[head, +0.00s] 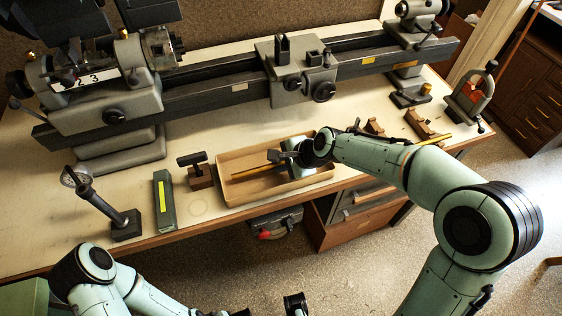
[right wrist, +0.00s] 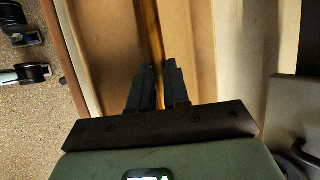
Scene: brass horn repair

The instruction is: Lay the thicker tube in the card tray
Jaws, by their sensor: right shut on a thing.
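The card tray (head: 230,198) is a shallow brown open box near the bench's front edge. A brass tube (head: 247,173) lies low inside its outline, along its length; I cannot tell if it touches the floor. My right gripper (head: 276,157) is over the tray, shut on this tube. In the right wrist view, the tube (right wrist: 150,35) runs up from between the dark fingers (right wrist: 156,80). Another brass tube (head: 436,140) shows at the right, partly hidden by my right arm.
Wooden blocks (head: 420,124) stand right of the tray. A small dark tool on a wooden block (head: 200,176), a green box with a yellow stripe (head: 164,200) and a black stand (head: 126,224) are to its left. A lathe (head: 210,92) spans the back.

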